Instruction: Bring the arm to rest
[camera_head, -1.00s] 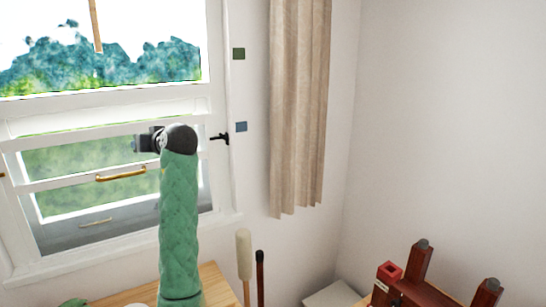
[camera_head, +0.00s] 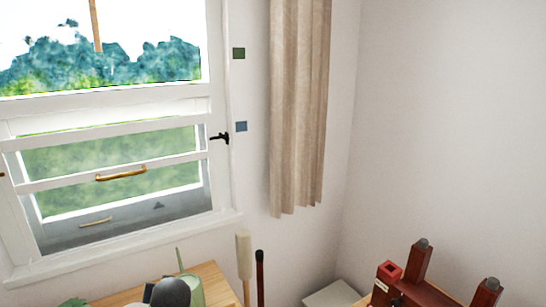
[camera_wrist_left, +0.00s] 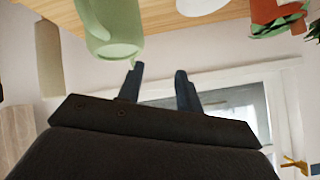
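My left arm (camera_head: 170,292) shows only as a dark rounded part at the bottom edge of the head view, low in front of the window. My left gripper (camera_wrist_left: 159,68) shows in the left wrist view with its two dark fingers apart and nothing between them. A pale green watering can or jug (camera_wrist_left: 110,30) is close beside the fingertips there; I cannot tell whether they touch. It also shows in the head view (camera_head: 193,284), partly hidden behind my arm. My right gripper is in neither view.
A wooden tabletop (camera_head: 216,283) lies below the window (camera_head: 110,165) with its gold handle (camera_head: 121,174). Two upright rods (camera_head: 244,265) stand by the table. A dark red wooden frame (camera_head: 418,265) is at bottom right. In the wrist view, a terracotta pot (camera_wrist_left: 266,12) is at top right.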

